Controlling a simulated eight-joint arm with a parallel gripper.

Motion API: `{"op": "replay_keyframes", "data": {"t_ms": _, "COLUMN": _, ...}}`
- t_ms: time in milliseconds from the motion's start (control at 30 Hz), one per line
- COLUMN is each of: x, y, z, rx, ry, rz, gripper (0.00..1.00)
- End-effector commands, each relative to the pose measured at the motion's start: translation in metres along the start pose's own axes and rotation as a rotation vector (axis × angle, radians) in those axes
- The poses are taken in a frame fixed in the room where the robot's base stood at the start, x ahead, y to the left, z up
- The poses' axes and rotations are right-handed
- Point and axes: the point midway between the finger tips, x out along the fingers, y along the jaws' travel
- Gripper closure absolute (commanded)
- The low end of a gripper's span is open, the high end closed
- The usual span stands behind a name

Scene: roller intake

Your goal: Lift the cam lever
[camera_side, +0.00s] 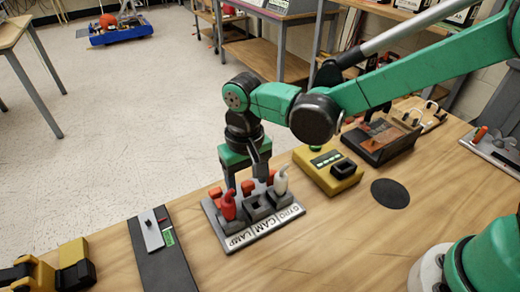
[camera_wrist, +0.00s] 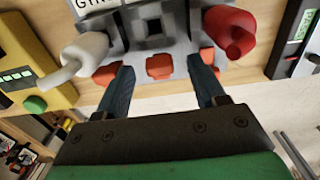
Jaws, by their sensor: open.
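A grey panel (camera_side: 213,210) labelled GYRO, CAM and LAMP lies on the bench in the side view. A red lever (camera_side: 228,205) stands at its left and a white lever (camera_side: 281,181) at its right. At the middle CAM place is a grey block with a dark square recess (camera_wrist: 155,27); no upright lever shows there. An orange piece (camera_wrist: 160,67) sits at the middle of the panel's edge, with one more on each side. My gripper (camera_wrist: 161,72) is open and points down, its fingers on either side of the middle orange piece. Contact cannot be told.
A yellow box (camera_side: 325,170) with a green button stands right of the panel. A dark slider plate (camera_side: 162,255) lies to the left. A dark tray (camera_side: 382,138) and a black disc (camera_side: 390,193) are farther right. Bare wood lies in front of the panel.

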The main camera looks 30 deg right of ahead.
Motion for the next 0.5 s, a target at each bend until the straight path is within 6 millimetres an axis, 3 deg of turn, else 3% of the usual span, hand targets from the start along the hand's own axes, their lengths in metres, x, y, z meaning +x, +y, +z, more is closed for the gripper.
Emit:
{"op": "replay_keyframes", "data": {"t_ms": 167, "x": 0.0, "y": 0.0, "z": 0.0, "rx": 0.0, "ry": 0.0, "rz": 0.0, "gripper": 0.37}}
{"op": "replay_keyframes", "data": {"t_ms": 400, "x": -0.0002, "y": 0.0, "z": 0.0, "rx": 0.0, "ry": 0.0, "rz": 0.0, "gripper": 1.0}}
{"op": "replay_keyframes", "data": {"t_ms": 500, "x": -0.0002, "y": 0.0, "z": 0.0, "rx": 0.0, "ry": 0.001, "rz": 0.0, "gripper": 1.0}}
